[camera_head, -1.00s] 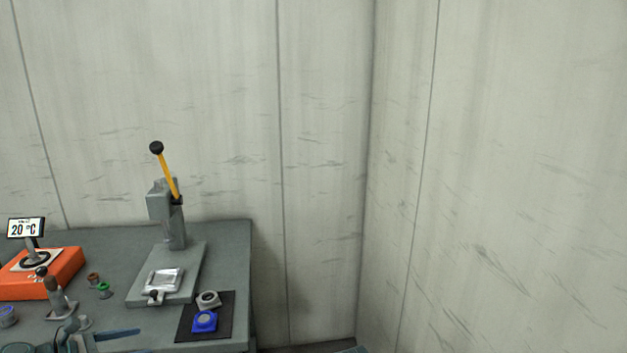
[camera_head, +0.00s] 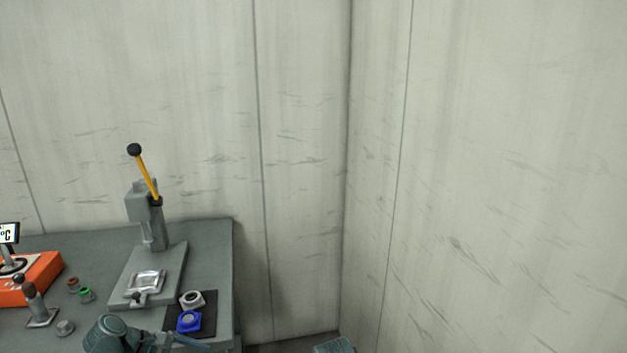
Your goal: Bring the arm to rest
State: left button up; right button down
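Dark teal links of my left arm (camera_head: 110,335) show at the bottom edge, in front of the bench. A blue-grey bar of it stretches to the right, just below the blue part on the dark mat. I cannot make out any fingertips on this arm. A small teal piece at the bottom edge, right of the bench, looks like part of my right arm (camera_head: 335,346). Neither gripper shows clearly, and nothing held can be seen.
The grey bench (camera_head: 205,248) carries a press with a yellow lever (camera_head: 148,178), an orange device (camera_head: 35,277), a dark mat (camera_head: 207,325), a blue part (camera_head: 189,321) and a grey ring (camera_head: 192,299). Bare walls (camera_head: 300,150) meet in a corner behind.

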pick_arm(q)
jog(key=s+d+f+m+g+y+p, duration=0.1)
jog(key=s+d+m+y, duration=0.3)
jog(key=d+m, duration=0.7)
jog(key=s+d+f+m+g+y+p, duration=0.1)
jog(key=s+d+m+y, duration=0.4)
jog(key=d+m, duration=0.5)
jog(key=shift+s+d+f+m+g+y+p, duration=0.4)
jog(key=shift+s+g+p, duration=0.2)
jog(key=shift+g, duration=0.4)
